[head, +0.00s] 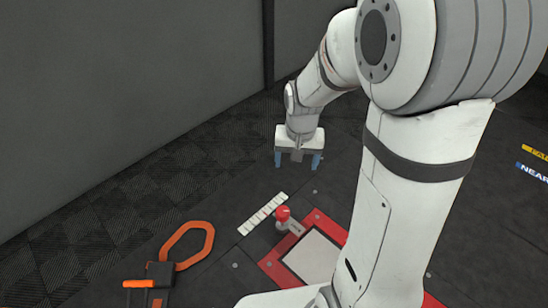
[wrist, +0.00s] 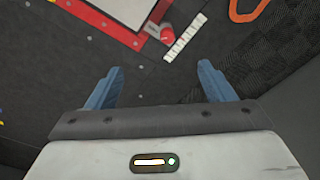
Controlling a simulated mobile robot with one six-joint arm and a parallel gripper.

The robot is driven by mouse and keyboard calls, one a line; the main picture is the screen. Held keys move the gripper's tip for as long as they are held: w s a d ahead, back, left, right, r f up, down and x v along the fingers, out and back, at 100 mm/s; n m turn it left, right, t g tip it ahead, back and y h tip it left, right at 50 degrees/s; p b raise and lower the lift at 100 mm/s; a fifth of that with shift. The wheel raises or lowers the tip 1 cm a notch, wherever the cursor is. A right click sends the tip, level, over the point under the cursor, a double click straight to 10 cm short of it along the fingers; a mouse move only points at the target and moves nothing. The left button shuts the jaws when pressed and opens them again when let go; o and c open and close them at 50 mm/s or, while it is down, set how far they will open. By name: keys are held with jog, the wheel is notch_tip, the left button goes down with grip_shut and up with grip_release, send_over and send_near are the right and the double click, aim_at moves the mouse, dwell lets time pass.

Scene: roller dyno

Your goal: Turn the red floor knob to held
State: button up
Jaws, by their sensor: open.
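The red floor knob (head: 283,213) stands on the dark floor in the head view, at the corner of a red-framed white plate (head: 311,254). In the wrist view the knob (wrist: 166,34) shows near the top, ahead of the fingertips. A white marked strip (head: 262,214) lies beside it on the floor. My gripper (head: 298,161) is open and empty, above the floor and apart from the knob, farther back in the head view. Its two blue fingers (wrist: 160,80) are spread wide in the wrist view. The knob's pointing direction is too small to tell.
An orange loop handle (head: 188,243) with an orange and black device (head: 150,285) is at the lower left. A grey wall (head: 120,100) runs along the left and back. Yellow and blue floor labels (head: 534,172) are at the far right. The floor around the knob's back side is clear.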

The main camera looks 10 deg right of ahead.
jog(key=w+f+m, duration=0.2)
jog(key=w+f, duration=0.6)
jog(key=f, duration=0.2)
jog(key=m, duration=0.3)
send_over(282, 211)
notch_tip(282, 211, down, 24)
jog(key=shift+m+g, duration=0.4)
jog(key=shift+m, duration=0.3)
notch_tip(282, 211, down, 14)
jog(key=b, duration=0.3)
jog(key=shift+f, duration=0.2)
jog(key=shift+c, duration=0.5)
jog(key=shift+d, duration=0.1)
jog(key=c, duration=0.9)
